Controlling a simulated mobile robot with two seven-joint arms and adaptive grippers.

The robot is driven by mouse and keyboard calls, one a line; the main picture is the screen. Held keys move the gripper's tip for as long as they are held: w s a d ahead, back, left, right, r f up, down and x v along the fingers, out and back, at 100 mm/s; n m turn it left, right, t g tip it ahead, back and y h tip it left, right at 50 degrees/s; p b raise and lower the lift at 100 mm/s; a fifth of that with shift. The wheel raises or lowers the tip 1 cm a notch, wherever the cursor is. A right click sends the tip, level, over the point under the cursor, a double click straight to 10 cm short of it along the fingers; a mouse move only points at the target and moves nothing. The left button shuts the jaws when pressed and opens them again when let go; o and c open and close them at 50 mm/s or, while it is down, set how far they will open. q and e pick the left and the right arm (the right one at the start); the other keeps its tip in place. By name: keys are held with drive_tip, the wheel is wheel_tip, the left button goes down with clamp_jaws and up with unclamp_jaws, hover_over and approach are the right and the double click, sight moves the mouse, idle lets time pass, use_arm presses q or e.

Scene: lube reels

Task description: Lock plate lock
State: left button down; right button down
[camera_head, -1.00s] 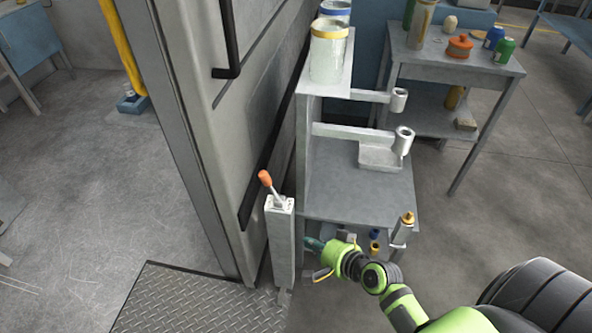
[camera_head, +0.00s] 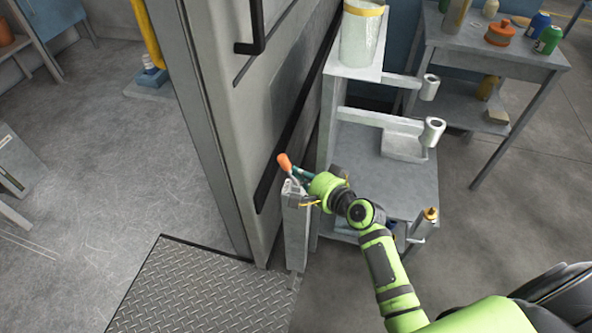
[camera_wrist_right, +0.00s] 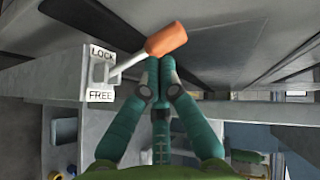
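The plate lock is a grey post (camera_head: 296,233) with a lever on top that ends in an orange handle (camera_head: 285,162). In the right wrist view the orange handle (camera_wrist_right: 166,40) sits at the end of a pale shaft, which leaves the post between a LOCK label (camera_wrist_right: 103,52) and a FREE label (camera_wrist_right: 100,96). My right gripper (camera_head: 303,173) is beside the handle, on its right. In the wrist view its teal fingertips (camera_wrist_right: 160,64) are together just at the handle, with nothing seen between them; contact is unclear. My left gripper is not in view.
A tall grey panel (camera_head: 235,110) stands left of the post, with a tread plate (camera_head: 185,295) on the floor. A grey shelf stand (camera_head: 385,170) with roller arms and a bucket (camera_head: 361,35) is close behind my right gripper. A table (camera_head: 490,50) with cans stands farther back.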

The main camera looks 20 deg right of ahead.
sight(286, 167)
drive_tip(key=shift+x, duration=1.1)
drive_tip(key=shift+w+a+p, duration=0.35)
drive_tip(key=shift+a+p, duration=0.05)
drive_tip(key=shift+a, duration=0.2)
drive_tip(key=shift+w+a, duration=0.15)
drive_tip(key=shift+f, duration=0.1)
drive_tip(key=shift+s+d, duration=0.45)
drive_tip(key=shift+d, duration=0.25)
